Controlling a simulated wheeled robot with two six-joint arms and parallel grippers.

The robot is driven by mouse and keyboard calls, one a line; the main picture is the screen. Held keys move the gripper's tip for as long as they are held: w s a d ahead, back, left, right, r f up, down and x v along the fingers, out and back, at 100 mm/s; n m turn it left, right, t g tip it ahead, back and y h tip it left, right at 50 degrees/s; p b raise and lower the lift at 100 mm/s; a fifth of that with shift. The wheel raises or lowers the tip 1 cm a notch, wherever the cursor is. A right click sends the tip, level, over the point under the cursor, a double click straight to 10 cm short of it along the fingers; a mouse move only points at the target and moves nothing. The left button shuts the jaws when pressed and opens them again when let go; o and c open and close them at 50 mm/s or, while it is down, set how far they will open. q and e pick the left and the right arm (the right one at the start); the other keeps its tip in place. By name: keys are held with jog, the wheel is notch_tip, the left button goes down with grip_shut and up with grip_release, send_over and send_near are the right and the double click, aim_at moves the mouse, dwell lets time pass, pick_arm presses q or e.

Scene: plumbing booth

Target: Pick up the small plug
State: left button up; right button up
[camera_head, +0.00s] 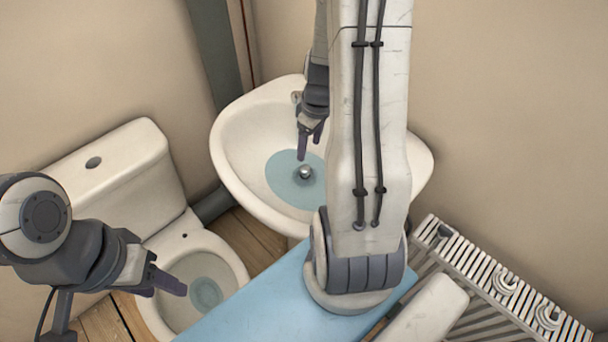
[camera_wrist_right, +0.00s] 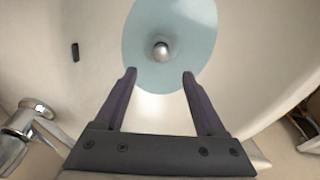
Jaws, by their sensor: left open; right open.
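The small plug (camera_head: 305,172) is a shiny round metal knob standing in the pale blue patch at the bottom of the white sink (camera_head: 236,138). In the right wrist view the plug (camera_wrist_right: 160,51) shows beyond the fingertips, roughly centred between them. My right gripper (camera_head: 309,146) is over the sink, just above and behind the plug; in the wrist view its jaws (camera_wrist_right: 159,74) are open and empty. My left gripper (camera_head: 170,288) is open and empty above the toilet at the left. My right arm hides part of the sink.
A metal faucet (camera_wrist_right: 28,118) stands at the sink's edge, left of the right gripper. A toilet (camera_head: 218,254) stands left of the sink. A blue surface (camera_head: 262,306) lies in front, and a white radiator (camera_head: 480,262) with pale curved fittings is at the right.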

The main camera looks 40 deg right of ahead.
aim_at(305, 168)
jog(key=f, duration=0.2)
jog(key=f+b, duration=0.1)
jog(key=f, duration=0.2)
jog(key=shift+w+d+f, duration=0.1)
jog(key=shift+w+f, duration=0.1)
jog(key=f, duration=0.3)
jog(key=f+b, duration=0.1)
jog(key=f, duration=0.1)
jog(key=shift+w+a, duration=0.3)
jog(key=shift+a, duration=0.05)
grip_shut()
